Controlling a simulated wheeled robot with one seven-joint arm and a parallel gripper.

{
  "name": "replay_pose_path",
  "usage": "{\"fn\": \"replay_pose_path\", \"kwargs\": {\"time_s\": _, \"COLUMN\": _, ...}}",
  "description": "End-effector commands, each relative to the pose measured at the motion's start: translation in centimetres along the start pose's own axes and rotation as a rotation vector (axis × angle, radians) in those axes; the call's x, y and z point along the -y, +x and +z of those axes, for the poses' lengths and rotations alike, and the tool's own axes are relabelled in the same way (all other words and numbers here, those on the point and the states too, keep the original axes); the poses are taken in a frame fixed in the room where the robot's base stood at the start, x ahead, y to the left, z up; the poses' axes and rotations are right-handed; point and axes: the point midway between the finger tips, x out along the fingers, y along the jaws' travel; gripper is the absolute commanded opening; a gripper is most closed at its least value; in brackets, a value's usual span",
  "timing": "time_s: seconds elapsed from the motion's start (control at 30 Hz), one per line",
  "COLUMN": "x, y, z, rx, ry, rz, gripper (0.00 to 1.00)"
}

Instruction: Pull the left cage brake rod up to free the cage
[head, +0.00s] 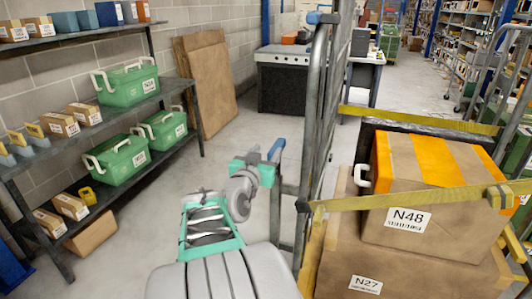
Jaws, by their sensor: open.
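The left cage brake rod (274,215) is a thin grey upright rod with a blue grip (277,149) slanting at its top. It stands just left of the roll cage (322,110), whose grey tube frame rises at the middle of the head view. My gripper (267,168), teal and grey, is open right at the upper end of the rod, just below and left of the blue grip. I cannot tell whether its fingers stand around the rod or only beside it. My wrist hides part of the space behind it.
Cartons marked N48 (420,245) and N27 (340,268) fill the cage behind a yellow strap (440,199). A shelf rack (112,115) with green cases (128,95) stands left. A workbench (285,60) is behind. Floor between rack and cage is clear.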

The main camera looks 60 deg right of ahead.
Motion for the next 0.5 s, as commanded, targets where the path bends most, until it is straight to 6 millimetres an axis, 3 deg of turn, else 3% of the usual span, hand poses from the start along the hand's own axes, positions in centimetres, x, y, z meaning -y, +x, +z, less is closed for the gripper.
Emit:
{"fn": "replay_pose_path", "kwargs": {"time_s": 0.03, "x": -1.0, "y": 0.5, "z": 0.4, "rx": -0.027, "ry": -0.002, "rz": 0.021, "gripper": 0.49}}
{"fn": "replay_pose_path", "kwargs": {"time_s": 0.2, "x": -0.9, "y": 0.5, "z": 2.0, "rx": -0.039, "ry": -0.003, "rz": 0.018, "gripper": 0.49}}
{"fn": "replay_pose_path", "kwargs": {"time_s": 0.37, "x": -0.9, "y": 0.7, "z": 2.2, "rx": -0.045, "ry": -0.003, "rz": 0.019, "gripper": 0.49}}
{"fn": "replay_pose_path", "kwargs": {"time_s": 0.5, "x": -1.0, "y": 2.1, "z": 2.0, "rx": -0.043, "ry": -0.003, "rz": 0.022, "gripper": 0.49}}
